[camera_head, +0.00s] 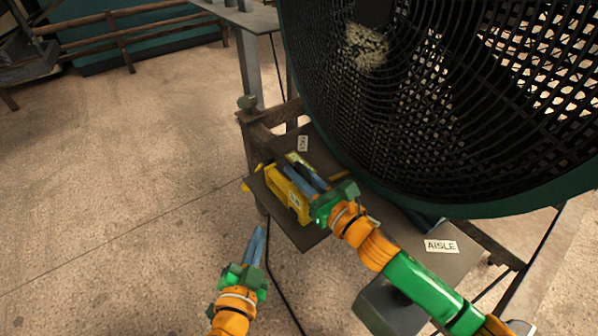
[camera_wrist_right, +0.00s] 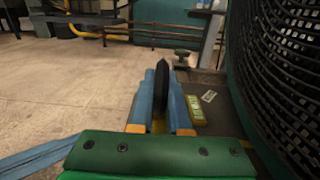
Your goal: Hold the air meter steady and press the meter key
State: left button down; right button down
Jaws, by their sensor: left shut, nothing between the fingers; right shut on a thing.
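The yellow air meter (camera_head: 283,193) sits on the dark shelf beside the big fan, with a small pale label on its side. My right gripper (camera_head: 305,178) is shut on it from above; its blue fingers hide part of the case. In the right wrist view a dark upright slab (camera_wrist_right: 162,82) stands between the blue fingers, with a little yellow below it. My left gripper (camera_head: 261,232) is shut and empty, below and left of the meter, apart from it and off the shelf's edge. I cannot make out the meter key.
A yellow-green block (camera_wrist_right: 195,110) lies beside the right fingers, near a small white label (camera_wrist_right: 208,96). The large fan (camera_head: 400,100) closes off the right side. A sign reading AISLE (camera_head: 441,246) lies on the shelf. The floor at left is open.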

jog(key=c, duration=0.8)
grip_release()
jog(key=v, duration=1.2)
